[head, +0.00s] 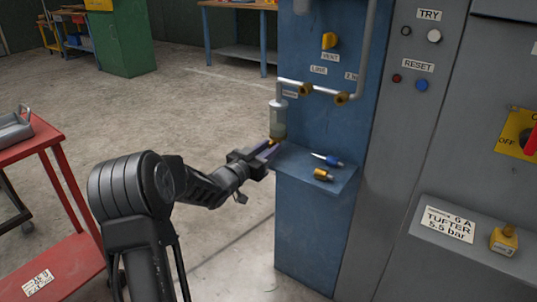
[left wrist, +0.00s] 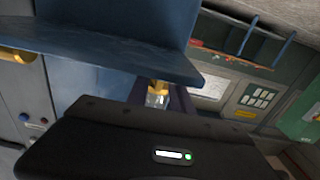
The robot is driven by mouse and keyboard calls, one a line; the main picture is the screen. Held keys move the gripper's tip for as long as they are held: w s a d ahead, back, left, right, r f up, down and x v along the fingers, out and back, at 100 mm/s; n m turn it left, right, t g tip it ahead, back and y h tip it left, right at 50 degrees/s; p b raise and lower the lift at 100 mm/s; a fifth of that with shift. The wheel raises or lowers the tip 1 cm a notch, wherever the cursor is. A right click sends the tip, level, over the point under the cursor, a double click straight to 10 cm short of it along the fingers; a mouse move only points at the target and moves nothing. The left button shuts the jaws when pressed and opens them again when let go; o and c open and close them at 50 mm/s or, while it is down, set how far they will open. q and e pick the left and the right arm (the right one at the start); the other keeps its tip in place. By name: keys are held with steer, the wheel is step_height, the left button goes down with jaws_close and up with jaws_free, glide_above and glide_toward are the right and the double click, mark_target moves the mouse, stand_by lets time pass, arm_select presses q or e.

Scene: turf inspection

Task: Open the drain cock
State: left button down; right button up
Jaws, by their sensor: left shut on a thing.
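The drain cock (head: 273,142) is a small brass-yellow piece under a clear bowl (head: 278,119) on the front of the blue panel. My left gripper (head: 268,149) reaches in from the left, just above the small blue shelf, and is shut on the drain cock. In the left wrist view the brass drain cock (left wrist: 158,87) shows between the dark fingers (left wrist: 160,98), mostly hidden by my gripper body. Whether the cock is turned cannot be told. My right gripper is not in view.
The blue shelf (head: 322,171) holds a blue-handled tool (head: 329,160) and a brass fitting (head: 323,174). Grey pipes with brass fittings (head: 306,89) run above. A red cart (head: 62,262) stands at the left. The floor between is clear.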

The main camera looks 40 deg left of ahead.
arm_select(q)
steer(key=c, duration=1.5)
jaws_free()
steer(key=shift+s, duration=0.1)
steer(key=s+p, duration=0.1)
steer(key=s, duration=0.6)
steer(key=shift+s+d, duration=0.1)
steer(key=shift+s, duration=0.25)
